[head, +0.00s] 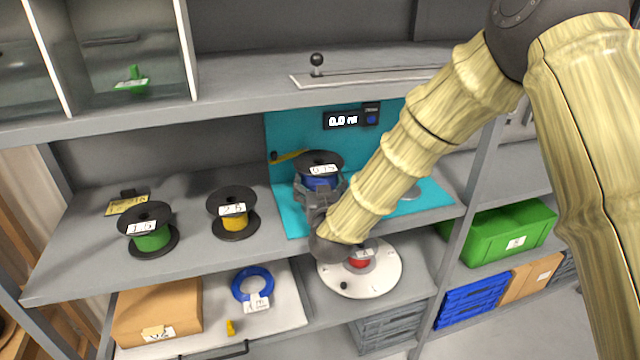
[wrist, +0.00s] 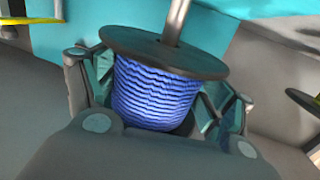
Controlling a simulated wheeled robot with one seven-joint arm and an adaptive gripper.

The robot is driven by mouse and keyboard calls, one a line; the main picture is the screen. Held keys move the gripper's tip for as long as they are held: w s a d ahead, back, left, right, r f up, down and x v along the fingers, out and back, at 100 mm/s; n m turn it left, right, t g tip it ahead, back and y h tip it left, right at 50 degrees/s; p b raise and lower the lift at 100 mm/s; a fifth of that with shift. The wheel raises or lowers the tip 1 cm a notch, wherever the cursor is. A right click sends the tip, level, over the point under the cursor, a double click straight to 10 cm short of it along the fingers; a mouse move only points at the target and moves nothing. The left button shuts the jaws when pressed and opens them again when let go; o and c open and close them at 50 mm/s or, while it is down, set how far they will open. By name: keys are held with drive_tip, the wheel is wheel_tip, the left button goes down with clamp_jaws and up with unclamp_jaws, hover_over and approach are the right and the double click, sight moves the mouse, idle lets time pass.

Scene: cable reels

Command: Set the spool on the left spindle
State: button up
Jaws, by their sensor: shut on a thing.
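The blue spool (head: 319,183), with black flanges and a white label, is upright over the left part of the teal board (head: 437,197). My gripper (head: 320,192) is shut on it. In the wrist view, the fingers lie on both sides of the blue winding (wrist: 155,92). There, a metal rod (wrist: 178,18), seemingly the left spindle, appears to rise from the middle of the spool's top flange. The spool's lower flange is mostly hidden, so I cannot tell whether it rests on the base. A grey disc (head: 411,193) shows on the board's right, partly behind my arm.
A green spool (head: 150,240) and a yellow spool (head: 234,221) stand left on the same shelf. A display (head: 343,120) is on the teal back panel. Below are a white turntable (head: 385,276), a blue coil (head: 241,287) and a cardboard box (head: 160,308). An upper shelf overhangs.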

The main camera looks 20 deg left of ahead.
drive_tip(key=shift+w+f+b, duration=0.1)
drive_tip(key=shift+f+b, duration=1.7)
drive_tip(key=shift+f, duration=0.9)
idle(0.4)
drive_tip(key=o, duration=1.5)
drive_tip(key=shift+c, duration=0.2)
drive_tip(key=shift+f, duration=0.1)
drive_tip(key=shift+s, duration=0.2)
drive_tip(key=shift+v, duration=4.4)
